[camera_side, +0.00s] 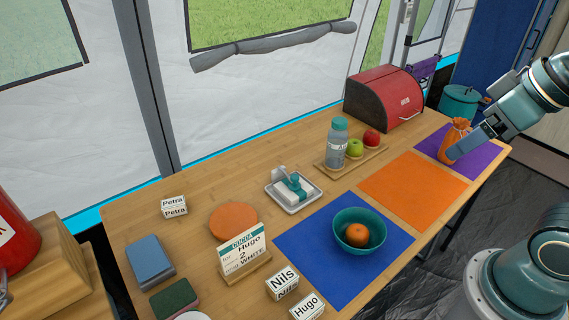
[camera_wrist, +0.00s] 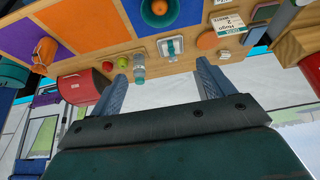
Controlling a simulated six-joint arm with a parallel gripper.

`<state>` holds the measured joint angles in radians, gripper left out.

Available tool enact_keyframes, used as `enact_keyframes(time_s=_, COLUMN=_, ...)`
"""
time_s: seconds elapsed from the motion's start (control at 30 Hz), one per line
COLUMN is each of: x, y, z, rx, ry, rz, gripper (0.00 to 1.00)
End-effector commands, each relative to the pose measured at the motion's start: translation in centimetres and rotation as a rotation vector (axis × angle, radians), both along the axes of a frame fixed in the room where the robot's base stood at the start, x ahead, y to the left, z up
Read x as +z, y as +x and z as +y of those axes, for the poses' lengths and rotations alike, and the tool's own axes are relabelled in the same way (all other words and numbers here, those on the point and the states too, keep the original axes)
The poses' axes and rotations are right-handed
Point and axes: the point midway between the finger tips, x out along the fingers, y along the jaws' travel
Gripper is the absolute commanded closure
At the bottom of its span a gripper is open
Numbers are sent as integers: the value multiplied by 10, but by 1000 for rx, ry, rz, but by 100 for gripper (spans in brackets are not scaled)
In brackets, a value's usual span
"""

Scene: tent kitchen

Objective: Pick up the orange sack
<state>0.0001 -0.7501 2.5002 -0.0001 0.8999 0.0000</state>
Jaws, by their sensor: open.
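The orange sack (camera_side: 458,130) stands upright on the purple mat (camera_side: 487,154) at the right end of the table, its neck gathered at the top. In the wrist view the sack (camera_wrist: 45,49) is at the far left, outside the fingers. My gripper (camera_wrist: 162,72) is open there, with nothing held between its fingers.
A red bread box (camera_side: 384,98) and a teal pot (camera_side: 459,102) stand behind the sack. A board (camera_side: 338,171) holds a bottle (camera_side: 337,145) and two apples. The orange mat (camera_side: 412,190) is bare. A teal bowl (camera_side: 348,240) with an orange sits on the blue mat (camera_side: 300,245).

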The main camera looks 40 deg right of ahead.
Motion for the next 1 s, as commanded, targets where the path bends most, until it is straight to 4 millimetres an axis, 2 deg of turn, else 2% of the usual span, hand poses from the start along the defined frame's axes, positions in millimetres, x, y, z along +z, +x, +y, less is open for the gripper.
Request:
enact_keyframes(time_s=0.23, x=0, y=0, z=0, rx=0, ry=0, rz=0, gripper=19)
enact_keyframes(time_s=0.3, x=0, y=0, z=0, rx=0, ry=0, rz=0, gripper=10)
enact_keyframes(time_s=0.67, x=0, y=2, z=-1, rx=-11, ry=1, rz=0, gripper=10)
enact_keyframes(time_s=0.87, x=-2, y=19, z=-11, rx=-93, ry=11, rz=-7, gripper=10)
enact_keyframes(time_s=1.0, x=-5, y=41, z=-28, rx=-211, ry=19, rz=-20, gripper=10)
